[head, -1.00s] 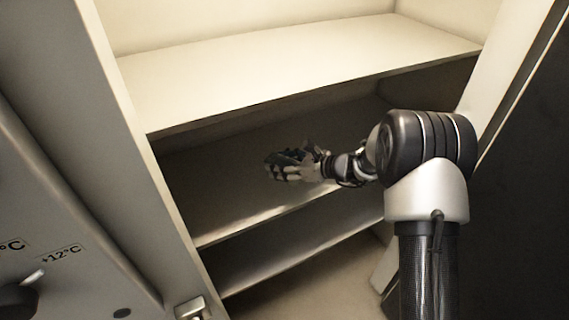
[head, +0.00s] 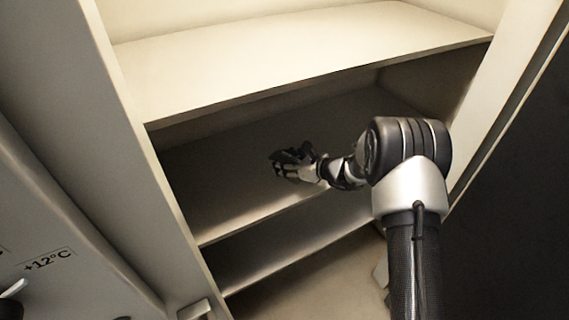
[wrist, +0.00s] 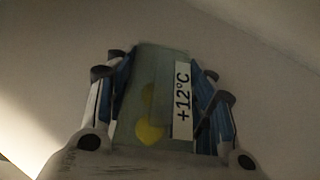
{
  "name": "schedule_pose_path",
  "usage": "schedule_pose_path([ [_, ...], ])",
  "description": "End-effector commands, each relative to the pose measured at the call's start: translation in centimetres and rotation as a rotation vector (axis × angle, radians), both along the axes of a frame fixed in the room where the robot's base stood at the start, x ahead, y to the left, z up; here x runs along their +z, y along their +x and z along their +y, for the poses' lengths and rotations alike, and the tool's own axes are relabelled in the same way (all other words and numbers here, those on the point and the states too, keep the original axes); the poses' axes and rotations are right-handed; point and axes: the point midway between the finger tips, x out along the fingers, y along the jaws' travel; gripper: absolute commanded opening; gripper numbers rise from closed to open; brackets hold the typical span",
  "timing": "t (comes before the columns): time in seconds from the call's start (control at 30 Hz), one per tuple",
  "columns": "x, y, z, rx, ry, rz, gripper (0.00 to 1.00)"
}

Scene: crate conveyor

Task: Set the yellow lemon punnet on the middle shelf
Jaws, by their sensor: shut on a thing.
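My gripper (head: 284,163) reaches into the gap between the top and middle shelves of a cabinet. In the wrist view my gripper (wrist: 160,76) is shut on the lemon punnet (wrist: 130,112), with a finger on each side. The punnet is a greyish see-through pack with yellow lemons showing and a white "+12°C" label. In the head view the punnet cannot be made out at the gripper. The middle shelf (head: 222,212) is a bare, shadowed board below the gripper. I cannot tell whether the punnet touches it.
The bright top shelf (head: 290,62) is empty and lies above my forearm. A lower shelf (head: 262,258) is below. The pale cabinet side (head: 150,190) stands at left, with a grey panel (head: 60,230) marked "+12°C" beside it. The visible middle shelf is clear.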

Motion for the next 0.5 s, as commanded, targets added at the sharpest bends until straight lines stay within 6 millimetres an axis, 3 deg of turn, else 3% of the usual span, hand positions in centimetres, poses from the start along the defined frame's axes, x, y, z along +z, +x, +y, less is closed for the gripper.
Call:
schedule_pose_path([
  [0.33, -0.32, 0.04, 0.01, 0.000, 0.001, -0.002, 0.26],
  [0.37, -0.22, 0.03, 0.01, 0.000, 0.000, -0.001, 0.51],
  [0.5, -0.17, 0.03, 0.00, 0.000, 0.000, -0.001, 0.61],
])
